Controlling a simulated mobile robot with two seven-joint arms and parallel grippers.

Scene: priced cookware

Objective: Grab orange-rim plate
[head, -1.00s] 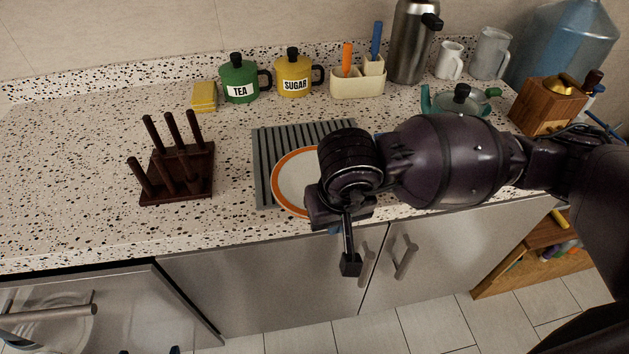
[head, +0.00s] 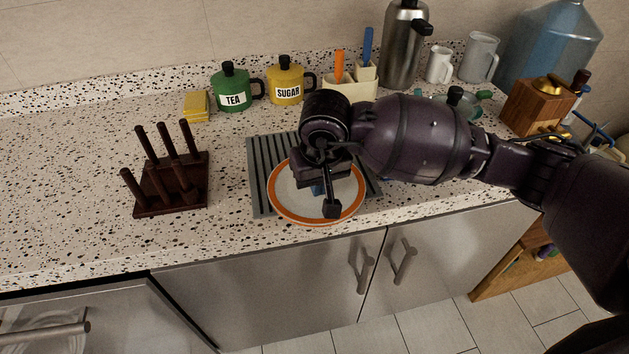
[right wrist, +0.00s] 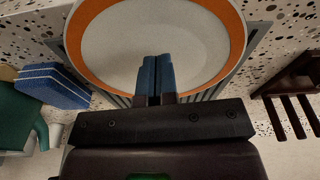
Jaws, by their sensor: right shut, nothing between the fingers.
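The orange-rim plate (head: 290,202) lies on a grey ribbed drying mat (head: 258,180) near the counter's front edge. It is white with an orange band, and my right gripper hides part of it. My right gripper (head: 325,192) is over the plate in the head view, with its fingers together and nothing held. In the right wrist view the blue fingertips (right wrist: 158,75) are side by side in front of the white middle of the plate (right wrist: 150,35). I cannot tell the exact gap between fingertips and plate. My left gripper is not in view.
A dark wooden rack (head: 170,180) stands left of the mat. A yellow sponge (head: 196,106), green tea pot (head: 235,90), yellow sugar pot (head: 286,82) and utensil holder (head: 350,88) line the back. A teapot (head: 468,105) is partly behind my arm. The left counter is clear.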

